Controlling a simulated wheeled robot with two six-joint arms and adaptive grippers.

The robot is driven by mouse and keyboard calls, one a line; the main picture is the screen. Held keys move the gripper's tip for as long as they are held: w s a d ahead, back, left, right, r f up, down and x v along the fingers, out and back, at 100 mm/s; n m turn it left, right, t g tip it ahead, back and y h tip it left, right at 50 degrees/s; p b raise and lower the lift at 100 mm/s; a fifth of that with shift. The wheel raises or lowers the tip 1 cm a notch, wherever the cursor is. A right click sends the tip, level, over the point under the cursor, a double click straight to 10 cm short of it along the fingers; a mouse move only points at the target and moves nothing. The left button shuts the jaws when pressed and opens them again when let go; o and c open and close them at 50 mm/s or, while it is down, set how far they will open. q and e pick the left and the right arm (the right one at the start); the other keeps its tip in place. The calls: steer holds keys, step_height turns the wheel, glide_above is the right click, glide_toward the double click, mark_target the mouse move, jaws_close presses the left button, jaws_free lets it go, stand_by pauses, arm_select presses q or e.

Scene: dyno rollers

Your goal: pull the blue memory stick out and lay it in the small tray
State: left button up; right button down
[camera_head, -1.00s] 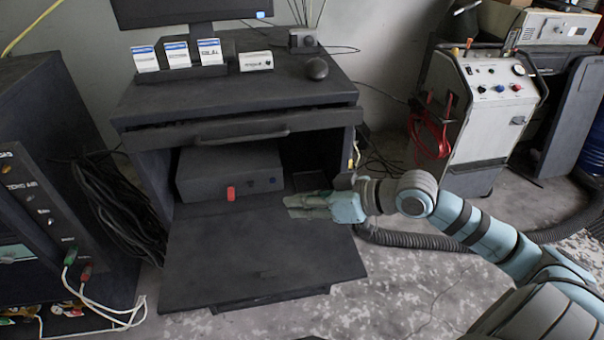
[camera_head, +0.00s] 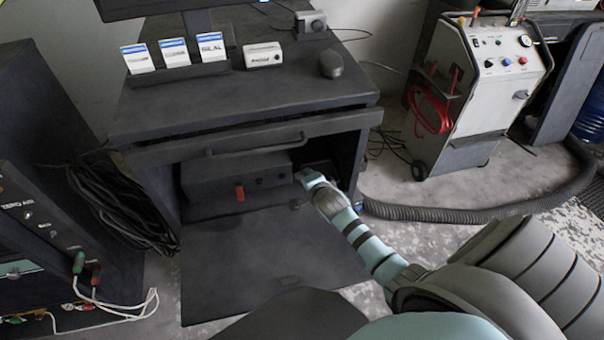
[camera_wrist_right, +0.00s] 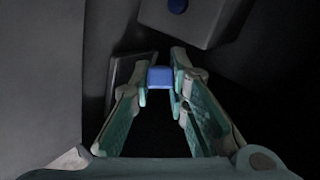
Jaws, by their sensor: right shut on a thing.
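My right gripper (camera_wrist_right: 160,82) is shut on the blue memory stick (camera_wrist_right: 160,77), whose blue end sits between the fingertips in the right wrist view. The stick is apart from the dark box there. In the head view my right gripper (camera_head: 309,178) reaches into the open cabinet, just right of the dark box (camera_head: 222,183), and the stick is hidden. A dark rimmed piece (camera_wrist_right: 121,74) lies left of and behind the fingertips; I cannot tell whether it is the small tray. My left gripper is not in view.
A red stick (camera_head: 239,193) projects from the box front. A drawer with a handle (camera_head: 256,144) overhangs the opening. The lowered door panel (camera_head: 240,262) lies in front, clear. The cabinet's right wall (camera_head: 348,163) is close to my right gripper.

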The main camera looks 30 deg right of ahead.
steer(key=shift+w+d+f+b, duration=0.1)
steer(key=shift+d+f+b, duration=0.2)
steer(key=shift+d+b, duration=0.25)
steer(key=shift+d+f+b, duration=0.25)
steer(key=shift+d+b, duration=0.05)
steer(key=shift+d, duration=0.4)
steer(key=w+d+b, duration=0.1)
steer(key=d+b, duration=0.1)
steer(key=w+d+f+b, duration=0.1)
steer(key=d+b, duration=0.1)
steer(key=w+d+f+b, duration=0.1)
steer(key=d+b, duration=0.1)
steer(key=b, duration=0.1)
steer(key=shift+w+f, duration=0.15)
steer(key=shift+f, duration=0.05)
steer(key=shift+d+f+b, duration=0.1)
steer(key=shift+f+b, duration=0.3)
steer(key=shift+f, duration=0.3)
steer(key=c, duration=1.5)
jaws_free()
steer(key=shift+o, duration=0.2)
